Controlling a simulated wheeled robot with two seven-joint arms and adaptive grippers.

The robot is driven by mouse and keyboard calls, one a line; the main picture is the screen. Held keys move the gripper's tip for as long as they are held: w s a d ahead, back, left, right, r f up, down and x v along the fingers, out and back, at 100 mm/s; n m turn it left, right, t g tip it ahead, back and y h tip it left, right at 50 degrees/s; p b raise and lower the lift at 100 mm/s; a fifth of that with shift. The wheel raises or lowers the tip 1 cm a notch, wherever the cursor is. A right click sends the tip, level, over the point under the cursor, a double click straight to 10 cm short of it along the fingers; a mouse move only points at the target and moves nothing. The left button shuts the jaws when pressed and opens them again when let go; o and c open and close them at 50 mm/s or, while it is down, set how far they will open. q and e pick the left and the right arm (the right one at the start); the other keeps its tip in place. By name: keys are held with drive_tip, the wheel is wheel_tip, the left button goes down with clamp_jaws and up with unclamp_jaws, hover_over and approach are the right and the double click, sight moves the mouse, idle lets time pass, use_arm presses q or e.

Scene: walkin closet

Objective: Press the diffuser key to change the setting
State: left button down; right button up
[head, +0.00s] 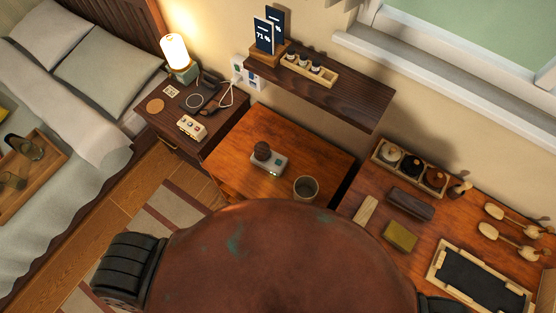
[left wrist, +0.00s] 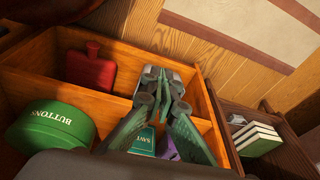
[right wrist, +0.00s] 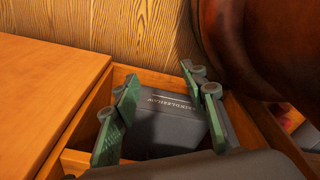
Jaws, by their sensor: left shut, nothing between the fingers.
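What looks like the diffuser, a small pale grey unit (head: 270,165) with a dark round top (head: 262,151), sits on the orange-brown wooden table in the head view. Its key is too small to make out. A pale box with small round parts (head: 192,127) sits on the nightstand. Neither gripper shows in the head view. In the left wrist view my left gripper (left wrist: 166,82) is shut and empty above an open divided drawer. In the right wrist view my right gripper (right wrist: 158,82) is open, its fingers spread over a dark grey lettered box (right wrist: 172,122).
A dark cup (head: 306,188) stands right of the grey unit. A wall shelf (head: 340,95) overhangs behind. The drawer under my left gripper holds a green buttons tin (left wrist: 52,135) and a red flask (left wrist: 90,67). The table left of the grey unit is clear.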

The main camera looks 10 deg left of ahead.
use_arm(q)
drive_tip(key=w+d+r+t+p, duration=0.1)
drive_tip(key=w+r+p, duration=0.1)
drive_tip(key=w+r, duration=0.45)
drive_tip(key=w+d+r+t+p, duration=0.1)
drive_tip(key=w+r+p, duration=0.2)
drive_tip(key=r, duration=0.7)
wheel_tip(320, 180, up, 20)
drive_tip(key=m+t+h+p, duration=0.35)
drive_tip(key=m+p, duration=0.25)
drive_tip(key=m, duration=0.3)
hover_over(278, 163)
drive_tip(key=shift+s+r+t+y, duration=0.15)
drive_tip(key=shift+t+y, duration=0.1)
drive_tip(key=shift+y, duration=0.2)
wheel_tip(278, 163, down, 7)
drive_tip(key=b, duration=0.7)
drive_tip(key=shift+f+b, duration=0.65)
drive_tip(key=shift+f, duration=0.25)
